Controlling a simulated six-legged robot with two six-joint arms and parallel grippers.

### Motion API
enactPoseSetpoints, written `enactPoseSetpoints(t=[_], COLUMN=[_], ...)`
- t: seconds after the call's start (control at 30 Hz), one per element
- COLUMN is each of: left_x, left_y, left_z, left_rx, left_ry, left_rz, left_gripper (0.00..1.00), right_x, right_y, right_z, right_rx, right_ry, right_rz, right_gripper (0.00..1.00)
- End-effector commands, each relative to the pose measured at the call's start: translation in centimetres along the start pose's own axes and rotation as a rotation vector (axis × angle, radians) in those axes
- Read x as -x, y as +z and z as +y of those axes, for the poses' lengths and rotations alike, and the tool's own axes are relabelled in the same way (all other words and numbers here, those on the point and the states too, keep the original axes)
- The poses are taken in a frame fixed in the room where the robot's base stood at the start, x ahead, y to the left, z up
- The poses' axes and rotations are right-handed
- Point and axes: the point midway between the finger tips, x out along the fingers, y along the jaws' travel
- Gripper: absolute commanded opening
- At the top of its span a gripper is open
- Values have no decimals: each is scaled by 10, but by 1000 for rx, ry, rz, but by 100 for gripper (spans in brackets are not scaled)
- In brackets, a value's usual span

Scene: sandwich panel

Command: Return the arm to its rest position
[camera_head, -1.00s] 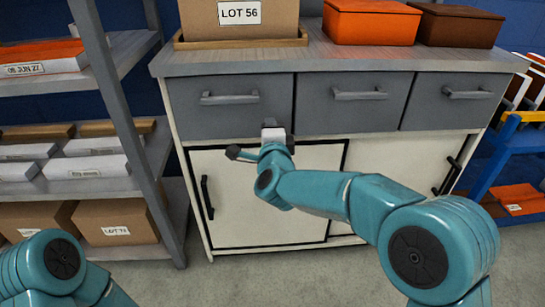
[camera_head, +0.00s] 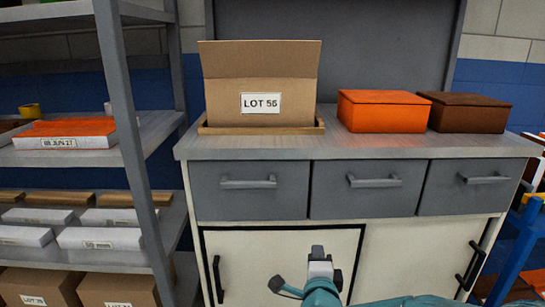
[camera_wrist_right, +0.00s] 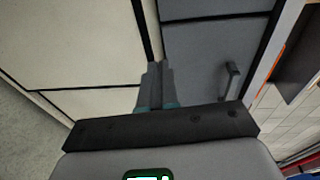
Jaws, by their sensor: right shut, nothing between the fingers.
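My right gripper (camera_head: 318,254) shows at the bottom of the head view, in front of the cabinet's lower white panels, with the teal arm coming in from the lower right. Its fingers (camera_wrist_right: 156,82) are together and empty in the right wrist view, pointing toward the cabinet front. I cannot tell how far they are from the cabinet. My left arm and gripper are out of the head view.
The cabinet (camera_head: 190,150) has grey drawers and white sliding doors below. On its top stand a LOT 56 carton (camera_head: 225,100) on a wooden tray, an orange box (camera_head: 385,112) and a brown box (camera_head: 470,114). A shelf rack (camera_head: 125,120) stands at left, a blue rack (camera_head: 515,245) at right.

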Motion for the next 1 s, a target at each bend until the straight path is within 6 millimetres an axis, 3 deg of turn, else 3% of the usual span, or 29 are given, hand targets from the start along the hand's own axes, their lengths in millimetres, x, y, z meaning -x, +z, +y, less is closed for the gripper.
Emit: enactPoseSetpoints(t=[0.03, 0.1, 0.23, 0.3, 0.4, 0.5, 0.6, 0.7, 0.77, 0.83, 0.9, 1.0], left_x=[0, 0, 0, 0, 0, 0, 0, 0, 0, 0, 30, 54], left_y=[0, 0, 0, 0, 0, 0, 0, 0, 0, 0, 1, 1], left_z=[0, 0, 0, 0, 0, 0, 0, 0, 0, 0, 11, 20], left_rx=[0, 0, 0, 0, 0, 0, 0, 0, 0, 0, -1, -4], left_ry=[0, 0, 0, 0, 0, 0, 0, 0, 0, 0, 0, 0], left_rz=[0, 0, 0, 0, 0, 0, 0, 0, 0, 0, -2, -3], left_gripper=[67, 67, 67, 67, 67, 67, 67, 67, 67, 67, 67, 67], right_x=[-7, -7, 18, 44, 92, 143, 189, 234, 258, 270, 272, 276], right_y=[-24, -49, -77, -84, -86, -78, -66, -51, -44, -42, -42, -43], right_z=[42, 97, 201, 253, 315, 356, 378, 388, 389, 390, 358, 332], right_rx=[29, 77, 217, 301, 419, 522, 621, 739, 828, 927, 936, 935], right_ry=[76, 188, 428, 564, 738, 861, 930, 944, 921, 873, 866, 867], right_rz=[34, 40, -34, -117, -282, -478, -688, -930, -1096, -1232, -1230, -1230], right_gripper=[0, 0, 0, 0, 0, 0, 0, 0, 0, 0, 0, 0])
